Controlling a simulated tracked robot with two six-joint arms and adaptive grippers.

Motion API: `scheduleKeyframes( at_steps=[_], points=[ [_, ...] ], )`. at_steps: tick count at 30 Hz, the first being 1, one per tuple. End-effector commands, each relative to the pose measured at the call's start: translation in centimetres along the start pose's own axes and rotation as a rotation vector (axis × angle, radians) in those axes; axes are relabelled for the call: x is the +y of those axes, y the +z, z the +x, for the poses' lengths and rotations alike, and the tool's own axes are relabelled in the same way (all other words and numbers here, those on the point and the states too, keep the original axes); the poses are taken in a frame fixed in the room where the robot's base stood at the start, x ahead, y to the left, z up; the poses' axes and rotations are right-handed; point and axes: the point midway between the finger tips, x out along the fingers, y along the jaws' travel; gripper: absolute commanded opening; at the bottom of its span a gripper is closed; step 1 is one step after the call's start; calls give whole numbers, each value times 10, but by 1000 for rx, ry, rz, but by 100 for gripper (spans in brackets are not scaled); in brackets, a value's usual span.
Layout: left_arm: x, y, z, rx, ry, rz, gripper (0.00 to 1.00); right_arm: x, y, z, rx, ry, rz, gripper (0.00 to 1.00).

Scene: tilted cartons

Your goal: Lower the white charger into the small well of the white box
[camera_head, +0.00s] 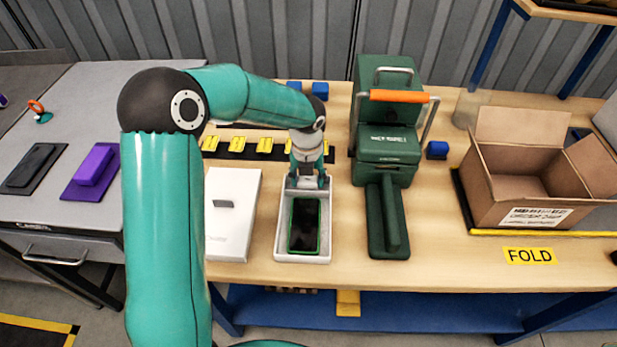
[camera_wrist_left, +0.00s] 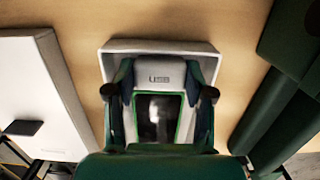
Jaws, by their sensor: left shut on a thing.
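The open white box (camera_head: 322,258) stands on the wooden bench. A dark phone with a green edge (camera_head: 304,226) lies in its larger, near compartment. My left gripper (camera_head: 307,183) points down over the far end of the box, where the small well is. It is shut on the white charger (camera_wrist_left: 160,77), which shows between the two fingers in the left wrist view, with dark marks on its face. The charger is within the box's outline there. I cannot tell whether it touches the well floor. My right gripper is not in view.
The white lid (camera_head: 230,235) lies close to the left of the box. A green press with an orange handle (camera_head: 388,150) stands close to the right. An open carton (camera_head: 525,175) is farther right. Yellow labels (camera_head: 265,145) line the bench behind.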

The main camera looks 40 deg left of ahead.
Motion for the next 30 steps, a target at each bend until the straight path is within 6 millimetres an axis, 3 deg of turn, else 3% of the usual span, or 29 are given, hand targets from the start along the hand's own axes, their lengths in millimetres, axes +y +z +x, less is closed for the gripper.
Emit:
scheduleKeyframes(
  at_steps=[30],
  points=[
    [-1,-1,12,0,0,2,19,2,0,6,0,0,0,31]
  ],
)
